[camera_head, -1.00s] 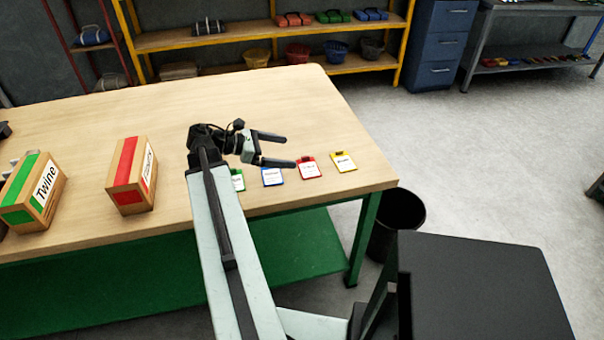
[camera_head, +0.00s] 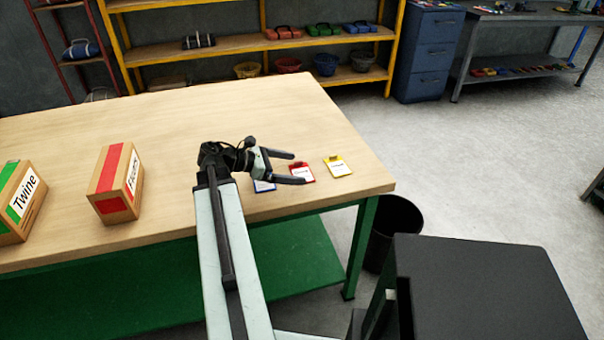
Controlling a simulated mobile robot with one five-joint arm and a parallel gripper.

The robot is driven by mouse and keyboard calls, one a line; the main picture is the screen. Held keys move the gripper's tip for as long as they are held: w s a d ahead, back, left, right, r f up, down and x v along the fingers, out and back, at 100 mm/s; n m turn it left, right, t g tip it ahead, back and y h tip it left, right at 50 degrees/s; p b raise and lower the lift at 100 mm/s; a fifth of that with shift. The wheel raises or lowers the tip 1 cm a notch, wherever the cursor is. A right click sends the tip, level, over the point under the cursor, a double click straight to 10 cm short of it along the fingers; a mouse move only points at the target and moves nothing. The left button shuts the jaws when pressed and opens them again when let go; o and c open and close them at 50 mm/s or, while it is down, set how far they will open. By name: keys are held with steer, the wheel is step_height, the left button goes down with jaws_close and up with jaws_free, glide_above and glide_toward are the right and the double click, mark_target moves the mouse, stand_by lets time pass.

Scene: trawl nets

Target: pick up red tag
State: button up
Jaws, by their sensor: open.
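The red tag (camera_head: 303,173) lies flat on the wooden table (camera_head: 270,110) near its right front part, between the blue tag and the yellow tag. My gripper (camera_head: 297,168) is open, with two dark fingers pointing right. I cannot tell how high the fingers are above the table.
The yellow tag (camera_head: 338,167) lies just right of the red tag. The blue tag (camera_head: 262,186) is partly hidden by my gripper. A red-striped box (camera_head: 116,184) and a Twine box (camera_head: 20,203) stand at left. A black bin (camera_head: 394,230) stands beside the table's right end.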

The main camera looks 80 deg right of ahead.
mark_target(302, 171)
steer(key=b+x, duration=0.1)
steer(key=x, duration=0.1)
steer(key=shift+s+d+f, duration=0.1)
steer(key=shift+s+f, duration=0.1)
steer(key=shift+s, duration=0.05)
steer(key=shift+r, duration=0.1)
